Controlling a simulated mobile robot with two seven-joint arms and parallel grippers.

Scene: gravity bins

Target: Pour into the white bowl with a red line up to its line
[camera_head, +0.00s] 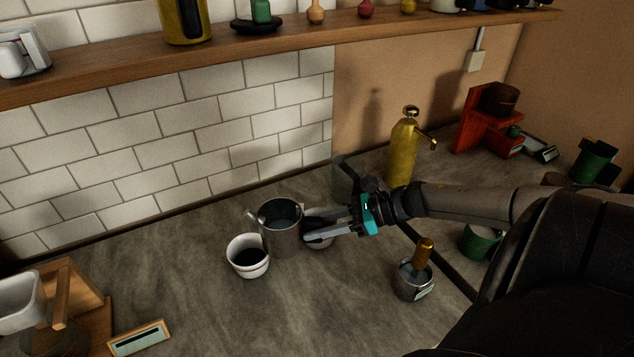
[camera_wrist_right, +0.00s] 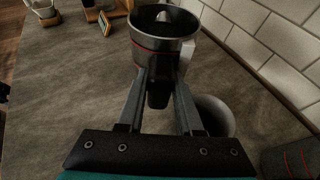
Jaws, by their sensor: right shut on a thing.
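My right gripper (camera_head: 310,230) is shut on the handle side of a grey metal pitcher (camera_head: 282,238). In the right wrist view the pitcher (camera_wrist_right: 157,48) stands beyond the fingers (camera_wrist_right: 160,90), with a thin red line around it. It looks about upright. My left gripper is out of view.
A gold pump dispenser (camera_head: 402,155) stands behind my right arm. A small metal pot (camera_head: 411,283) with a gold-handled tool stands in front. A wooden stand (camera_head: 88,300) and a small framed display (camera_head: 139,340) are at front left. The counter's front middle is clear.

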